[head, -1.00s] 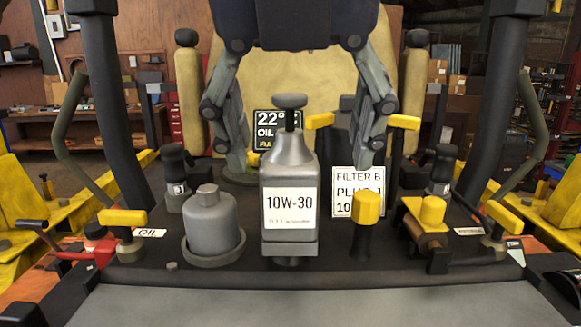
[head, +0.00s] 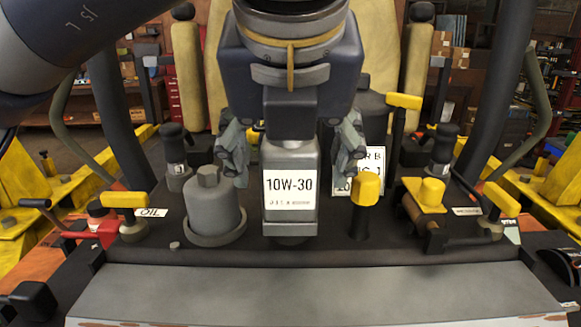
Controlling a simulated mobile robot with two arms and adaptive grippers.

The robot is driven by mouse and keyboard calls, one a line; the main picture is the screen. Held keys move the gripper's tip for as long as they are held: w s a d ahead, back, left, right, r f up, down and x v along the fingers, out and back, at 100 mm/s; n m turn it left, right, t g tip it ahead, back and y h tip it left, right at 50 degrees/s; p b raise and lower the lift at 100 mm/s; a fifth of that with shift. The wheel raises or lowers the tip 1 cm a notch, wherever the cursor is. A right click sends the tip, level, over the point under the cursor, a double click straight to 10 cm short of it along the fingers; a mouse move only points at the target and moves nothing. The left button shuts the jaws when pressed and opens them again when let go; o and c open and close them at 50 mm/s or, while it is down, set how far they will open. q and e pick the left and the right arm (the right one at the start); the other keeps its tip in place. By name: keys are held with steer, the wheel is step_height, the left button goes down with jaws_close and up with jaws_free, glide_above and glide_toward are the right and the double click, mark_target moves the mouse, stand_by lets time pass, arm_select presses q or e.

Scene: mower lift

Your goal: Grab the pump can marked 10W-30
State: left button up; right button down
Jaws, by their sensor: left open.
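The grey pump can (head: 290,213) stands upright on the dark deck, with a white label reading 10W-30 facing me. My left gripper (head: 292,165) is over its upper part, with the arm coming in from the upper left. The gripper is open, with one finger on each side of the can, and gaps show between the fingers and the can. My right gripper is not in view.
A grey domed canister (head: 213,210) stands close left of the can. A yellow-topped knob (head: 366,190) stands close right. Behind it is a partly hidden white sign (head: 375,160). Yellow-handled levers (head: 124,200) stand at both sides. The grey front strip (head: 300,290) is bare.

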arm_select(q)
steer(key=shift+x, duration=1.45)
steer(key=shift+s+r, duration=0.1)
steer(key=shift+c, duration=1.3)
steer(key=c, duration=1.4)
jaws_close()
steer(key=shift+r, duration=0.15)
